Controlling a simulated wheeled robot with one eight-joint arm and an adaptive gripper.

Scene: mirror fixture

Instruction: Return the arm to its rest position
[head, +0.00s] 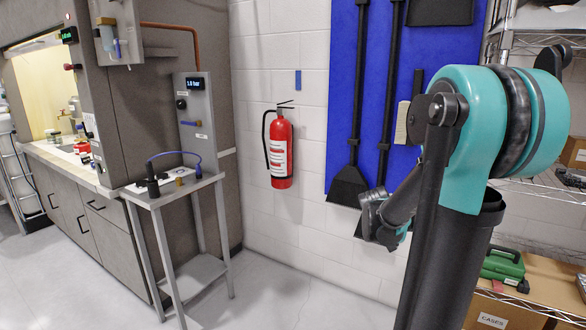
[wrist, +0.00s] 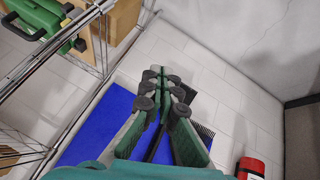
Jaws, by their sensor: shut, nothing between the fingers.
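My gripper (wrist: 160,74) shows in the wrist view with its green-grey fingers together and nothing between them. Beyond the fingers are white wall blocks and the blue tool board (wrist: 88,128). In the head view my teal and dark arm fills the right side, bent at a large teal joint. The grey wrist end of the arm shows in front of the lower part of the blue tool board (head: 343,90). The fingers cannot be made out there.
A red fire extinguisher (head: 280,150) hangs on the wall left of my arm. A wire shelf (head: 545,190) with a green case (head: 503,266) and cardboard boxes stands at the right. A small metal table (head: 180,190) and a fume hood bench stand at the left. The floor between is clear.

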